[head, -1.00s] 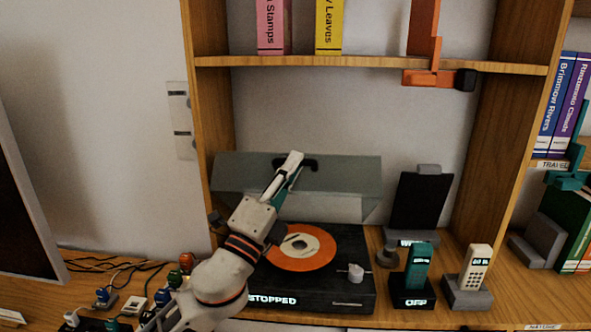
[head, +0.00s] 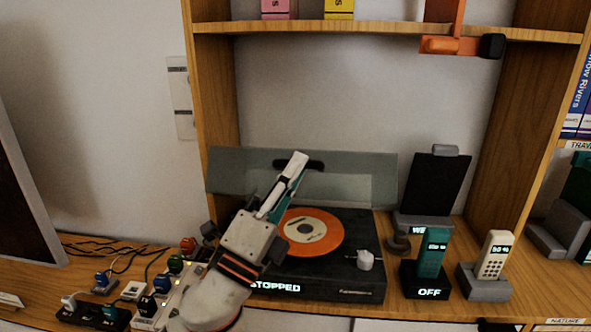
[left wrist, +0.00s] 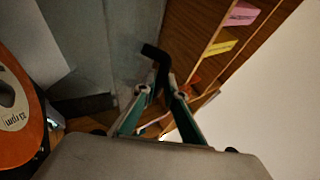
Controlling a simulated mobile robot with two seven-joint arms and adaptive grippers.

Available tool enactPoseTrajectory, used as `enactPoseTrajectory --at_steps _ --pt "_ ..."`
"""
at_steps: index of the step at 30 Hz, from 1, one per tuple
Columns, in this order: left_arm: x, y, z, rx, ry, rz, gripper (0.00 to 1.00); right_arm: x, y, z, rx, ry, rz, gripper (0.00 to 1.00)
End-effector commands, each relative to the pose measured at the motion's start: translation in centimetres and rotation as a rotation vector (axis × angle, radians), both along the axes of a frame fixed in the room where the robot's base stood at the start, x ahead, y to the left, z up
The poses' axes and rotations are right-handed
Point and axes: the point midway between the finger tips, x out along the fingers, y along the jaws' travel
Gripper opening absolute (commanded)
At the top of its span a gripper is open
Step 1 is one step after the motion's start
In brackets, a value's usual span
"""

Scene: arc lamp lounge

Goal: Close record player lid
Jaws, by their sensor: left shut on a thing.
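The record player (head: 340,277) sits on the wooden surface, with an orange record (head: 327,240) on it and "STOPPED" lit on its front. Its grey, see-through lid (head: 235,172) stands raised at the back; it also shows in the left wrist view (left wrist: 85,45). A black handle (head: 316,165) is on the lid's upper edge. My left gripper (head: 298,160) reaches over the player's left side and is shut on this handle. In the left wrist view, both green-sided fingers (left wrist: 160,92) meet at the black handle (left wrist: 157,62). My right gripper is out of view.
A black stand (head: 436,185), a teal phone (head: 432,255) and a cream phone (head: 494,257) stand to the right. A power strip with plugs (head: 168,292) and cables lies left of the player. A wooden shelf (head: 385,27) with an orange fixture (head: 455,45) is above.

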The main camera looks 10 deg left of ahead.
Motion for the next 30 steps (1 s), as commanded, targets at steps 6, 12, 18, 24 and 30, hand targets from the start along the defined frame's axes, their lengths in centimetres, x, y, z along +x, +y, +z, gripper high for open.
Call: enactPoseTrajectory --at_steps 6,12,18,24,30 --pt "0.2 0.0 -0.3 0.001 0.006 0.002 0.18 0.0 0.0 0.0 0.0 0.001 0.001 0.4" --pt "0.1 0.0 -0.2 0.001 0.004 0.0 0.18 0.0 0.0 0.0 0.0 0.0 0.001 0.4" --pt "0.0 0.0 -0.2 0.0 0.002 0.0 0.18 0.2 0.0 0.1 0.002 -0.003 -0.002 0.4" --pt "-1.0 0.5 -1.0 -0.001 0.005 -0.001 0.18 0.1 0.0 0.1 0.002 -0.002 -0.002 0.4" --pt "-3.2 1.7 -2.8 -0.002 0.008 0.0 0.18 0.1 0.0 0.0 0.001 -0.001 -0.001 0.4"
